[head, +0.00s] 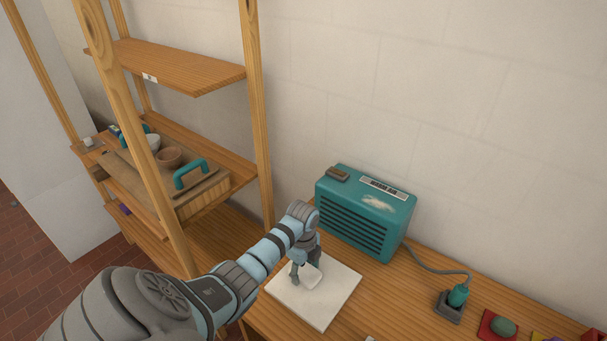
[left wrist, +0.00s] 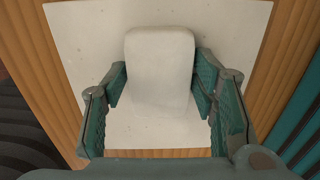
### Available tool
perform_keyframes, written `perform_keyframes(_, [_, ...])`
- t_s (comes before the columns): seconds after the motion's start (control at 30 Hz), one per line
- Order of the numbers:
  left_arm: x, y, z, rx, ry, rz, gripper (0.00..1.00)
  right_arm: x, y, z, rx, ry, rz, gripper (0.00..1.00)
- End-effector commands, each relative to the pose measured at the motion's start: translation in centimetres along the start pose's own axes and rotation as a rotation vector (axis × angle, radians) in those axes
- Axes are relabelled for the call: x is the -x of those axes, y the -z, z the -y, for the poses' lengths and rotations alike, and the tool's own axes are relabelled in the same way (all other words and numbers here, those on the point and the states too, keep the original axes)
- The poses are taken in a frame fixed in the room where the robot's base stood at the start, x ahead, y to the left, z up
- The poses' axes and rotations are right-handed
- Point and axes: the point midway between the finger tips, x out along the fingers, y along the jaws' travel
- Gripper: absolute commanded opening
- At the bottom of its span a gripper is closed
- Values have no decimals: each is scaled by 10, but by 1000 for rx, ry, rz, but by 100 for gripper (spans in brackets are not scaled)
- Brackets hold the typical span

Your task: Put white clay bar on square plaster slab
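The white clay bar (left wrist: 160,62) is a pale block with rounded corners, between the fingers of my left gripper (left wrist: 160,84). The finger pads appear to press on its two sides. In the head view the bar (head: 309,277) shows beside the fingers of my left gripper (head: 302,270), over the square plaster slab (head: 335,304). The slab is flat and white, and it also shows under the bar in the left wrist view (left wrist: 80,38). I cannot tell whether the bar touches the slab or is just above it. My right gripper is not in view.
A teal heater box (head: 367,212) stands on the wooden bench (head: 395,300) just behind the slab. A wooden shelf unit (head: 253,110) with a teal-handled tray (head: 205,193) and bowls is at the left. Small coloured items lie at the right.

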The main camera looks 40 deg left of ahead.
Motion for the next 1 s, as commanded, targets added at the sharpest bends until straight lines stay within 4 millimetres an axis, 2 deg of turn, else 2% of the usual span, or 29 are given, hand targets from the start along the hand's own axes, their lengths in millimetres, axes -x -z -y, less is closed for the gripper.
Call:
perform_keyframes(0.07, [1, 0, 0, 0, 0, 0, 68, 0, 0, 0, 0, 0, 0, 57])
perform_keyframes(0.33, [1, 0, 0, 0, 0, 0, 68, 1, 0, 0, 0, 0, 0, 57])
perform_keyframes(0.47, [10, -1, 0, 1, 2, 1, 68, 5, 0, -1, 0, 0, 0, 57])
perform_keyframes(0.57, [28, -1, 1, -1, 3, 2, 68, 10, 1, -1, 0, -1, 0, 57])
perform_keyframes(0.8, [95, -1, 2, -1, 5, 2, 68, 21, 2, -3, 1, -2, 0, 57])
perform_keyframes(0.9, [114, -1, 1, 0, 3, 1, 68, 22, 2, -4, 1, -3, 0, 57])
perform_keyframes(1.0, [123, 0, 1, 0, 2, 0, 68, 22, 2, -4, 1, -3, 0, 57])
